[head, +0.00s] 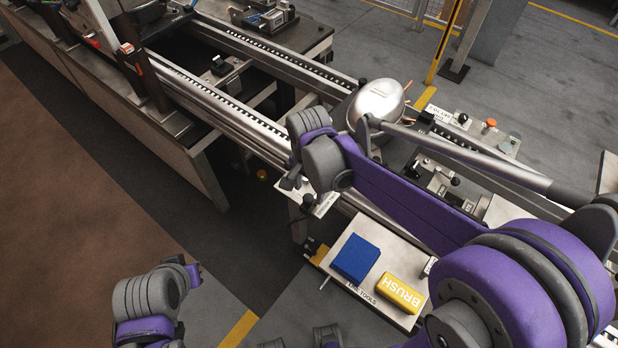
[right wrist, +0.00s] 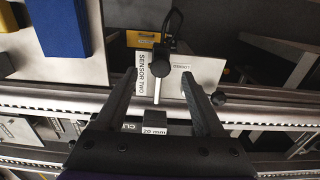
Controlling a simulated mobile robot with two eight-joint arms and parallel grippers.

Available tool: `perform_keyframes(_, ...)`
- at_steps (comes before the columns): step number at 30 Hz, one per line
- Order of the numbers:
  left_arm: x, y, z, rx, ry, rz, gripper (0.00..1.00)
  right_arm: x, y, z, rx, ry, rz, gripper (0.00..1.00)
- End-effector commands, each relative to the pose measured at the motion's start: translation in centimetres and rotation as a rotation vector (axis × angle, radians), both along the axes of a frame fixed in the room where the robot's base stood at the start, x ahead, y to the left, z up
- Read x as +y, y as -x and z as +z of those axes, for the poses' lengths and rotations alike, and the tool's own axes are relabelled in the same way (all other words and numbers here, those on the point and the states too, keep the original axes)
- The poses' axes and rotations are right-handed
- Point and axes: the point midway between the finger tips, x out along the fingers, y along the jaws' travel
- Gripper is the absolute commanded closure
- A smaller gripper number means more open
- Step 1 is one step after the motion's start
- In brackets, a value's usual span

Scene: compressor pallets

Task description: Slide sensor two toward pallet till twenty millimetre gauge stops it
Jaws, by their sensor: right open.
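My right gripper (right wrist: 159,80) is open. Its two dark fingers straddle the rod and sensor area, and I cannot tell whether they touch it. A small block marked 20 mm (right wrist: 154,129) lies between the finger bases, near the rail. In the head view my right gripper (head: 292,184) is at the rail's near side, over the white sensor plate (head: 323,209), and partly hides it. My left gripper does not show; only left arm links do.
A silver compressor (head: 379,101) stands on the conveyor beyond my right arm. A tools shelf (head: 347,243) holds a blue block (head: 355,259) and a yellow brush (head: 400,293). Long rails (head: 220,105) run to the upper left.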

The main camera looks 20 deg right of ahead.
Motion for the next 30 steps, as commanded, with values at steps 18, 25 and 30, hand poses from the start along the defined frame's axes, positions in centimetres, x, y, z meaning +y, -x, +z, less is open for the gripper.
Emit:
perform_keyframes(18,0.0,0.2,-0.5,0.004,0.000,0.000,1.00,0.0,0.0,-4.7,-0.001,-0.001,0.001,0.29)
perform_keyframes(25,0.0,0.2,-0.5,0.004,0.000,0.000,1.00,0.0,0.0,-4.7,-0.001,-0.001,0.001,0.56)
perform_keyframes(30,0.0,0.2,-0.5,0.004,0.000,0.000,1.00,0.0,0.0,-4.7,-0.001,-0.001,0.001,0.87)
